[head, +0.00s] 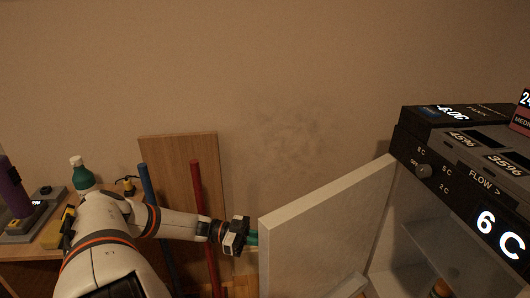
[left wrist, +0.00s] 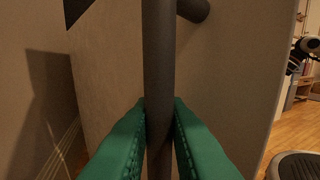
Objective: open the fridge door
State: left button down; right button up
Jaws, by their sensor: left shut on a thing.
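The fridge (head: 415,240) stands at the right in the head view, with a dark control panel along its top front. Its door (head: 328,215) stands swung open, and part of the lit inside shows. My left gripper (head: 254,239) is at the door's outer face, partly hidden behind the door's edge. In the left wrist view, the green fingers (left wrist: 160,125) are shut on the dark upright bar of the door handle (left wrist: 158,70). The door's outer face (left wrist: 225,90) is behind the bar. My right gripper is not in view.
A wooden table with a green bottle (head: 82,174) and a purple cylinder (head: 14,188) is at the left. A blue pole (head: 148,190), a red pole (head: 197,190) and a wooden board (head: 178,150) stand by the wall, close to my left arm. An orange item (head: 442,288) is inside the fridge.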

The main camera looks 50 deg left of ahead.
pick_arm(q)
jog(key=shift+w, duration=0.1)
jog(key=c, duration=1.5)
grip_release()
jog(key=shift+o, duration=0.2)
